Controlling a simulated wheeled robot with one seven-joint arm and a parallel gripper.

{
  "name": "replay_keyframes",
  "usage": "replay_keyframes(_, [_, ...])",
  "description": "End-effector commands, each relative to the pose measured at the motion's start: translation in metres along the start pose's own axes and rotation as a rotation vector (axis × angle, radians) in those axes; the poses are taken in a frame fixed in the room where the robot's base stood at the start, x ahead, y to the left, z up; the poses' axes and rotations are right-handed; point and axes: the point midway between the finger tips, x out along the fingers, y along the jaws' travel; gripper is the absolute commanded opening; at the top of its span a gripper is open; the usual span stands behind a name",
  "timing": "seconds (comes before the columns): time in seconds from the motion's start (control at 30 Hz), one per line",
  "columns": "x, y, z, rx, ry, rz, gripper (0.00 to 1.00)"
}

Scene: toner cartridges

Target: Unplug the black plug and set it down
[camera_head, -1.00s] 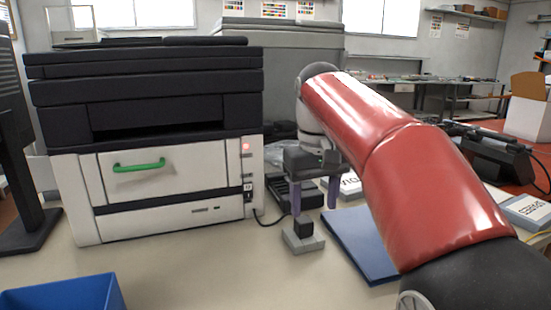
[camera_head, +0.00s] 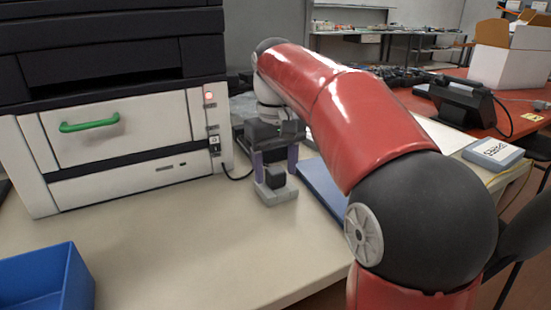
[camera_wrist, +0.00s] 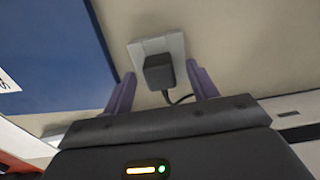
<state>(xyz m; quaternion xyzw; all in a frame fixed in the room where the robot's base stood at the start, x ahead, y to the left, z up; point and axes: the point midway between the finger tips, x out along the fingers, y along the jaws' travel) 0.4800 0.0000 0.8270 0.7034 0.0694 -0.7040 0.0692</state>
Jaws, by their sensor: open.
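The black plug (camera_head: 275,179) stands in a small grey socket block (camera_head: 277,197) on the table, beside the printer's lower right corner. In the wrist view the plug (camera_wrist: 158,72) sits on the pale socket block (camera_wrist: 176,45), with a black cord running from it. My gripper (camera_head: 275,170) is open above the block, its two purple fingers pointing down. In the wrist view the fingers of my gripper (camera_wrist: 160,70) lie on either side of the plug, with gaps visible. I cannot tell whether the fingertips reach down to plug height.
The printer (camera_head: 120,150) with a green handle and red light stands left of the block. A blue flat mat (camera_head: 322,189) lies to the right, partly behind my arm. A blue bin (camera_head: 45,280) is at the front left. The table front is clear.

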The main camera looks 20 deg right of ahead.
Motion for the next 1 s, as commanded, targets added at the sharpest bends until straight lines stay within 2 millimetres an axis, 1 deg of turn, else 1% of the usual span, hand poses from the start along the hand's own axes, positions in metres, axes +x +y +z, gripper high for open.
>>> replay_keyframes(0.17, [-0.0003,0.0,0.0,0.0,0.001,0.0,0.58])
replay_keyframes(0.27, [-0.0003,0.0,-0.0001,0.0,0.001,0.0,0.46])
replay_keyframes(0.53, [-0.0004,0.0,-0.0001,0.0,0.001,0.0,0.11])
replay_keyframes(0.57, [-0.0005,0.0,-0.0001,0.0,0.001,0.0,0.29])
replay_keyframes(0.7, [-0.0005,0.0,-0.0001,0.0,0.001,0.0,0.12])
replay_keyframes(1.0, [-0.0048,-0.0001,-0.0002,0.0,0.001,0.0,0.12])
